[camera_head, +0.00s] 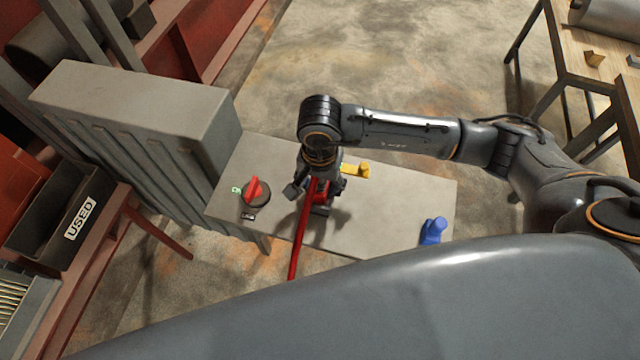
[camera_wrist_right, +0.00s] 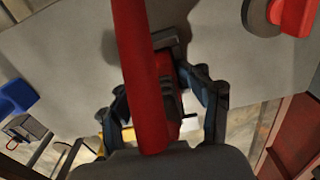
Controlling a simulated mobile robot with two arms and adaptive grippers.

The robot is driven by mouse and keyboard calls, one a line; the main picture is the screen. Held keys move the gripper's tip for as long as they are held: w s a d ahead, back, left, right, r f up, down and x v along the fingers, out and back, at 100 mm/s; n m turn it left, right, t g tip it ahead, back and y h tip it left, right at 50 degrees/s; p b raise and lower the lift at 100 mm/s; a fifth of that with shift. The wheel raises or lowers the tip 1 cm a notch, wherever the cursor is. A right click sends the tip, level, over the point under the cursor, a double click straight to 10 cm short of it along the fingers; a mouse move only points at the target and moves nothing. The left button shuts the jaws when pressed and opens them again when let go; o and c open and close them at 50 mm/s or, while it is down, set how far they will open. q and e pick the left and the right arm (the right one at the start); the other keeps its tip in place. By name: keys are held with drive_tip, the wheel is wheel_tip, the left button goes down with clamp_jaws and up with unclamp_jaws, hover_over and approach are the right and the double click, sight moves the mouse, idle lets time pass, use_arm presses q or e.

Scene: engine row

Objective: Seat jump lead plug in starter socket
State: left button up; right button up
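My right gripper (camera_head: 318,192) points down over a grey bench top (camera_head: 400,195), with a finger on each side of a red plug body (camera_wrist_right: 167,88). The fingers appear to close on the plug; the red lead hides part of the left contact. The red jump lead (camera_head: 300,240) runs from the gripper over the front edge and crosses the right wrist view (camera_wrist_right: 135,60). A dark bracket-like part (camera_wrist_right: 172,42) shows beside the plug; I cannot tell whether it is the starter socket or how the plug sits against it. My left gripper is out of view.
A red rotary switch (camera_head: 255,191) stands left of the gripper. A yellow part (camera_head: 357,170) is just behind and right of it, and a blue part (camera_head: 432,231) stands at the right end. A grey ribbed cabinet (camera_head: 140,115) and a bin marked USED (camera_head: 40,215) are left.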

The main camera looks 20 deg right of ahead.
drive_tip(key=shift+r+p, duration=0.55)
drive_tip(key=shift+p, duration=0.2)
drive_tip(key=shift+r+b, duration=0.3)
drive_tip(key=shift+b, duration=0.05)
wheel_tip(320, 180, up, 10)
drive_tip(key=b, duration=0.3)
drive_tip(key=shift+r, duration=0.65)
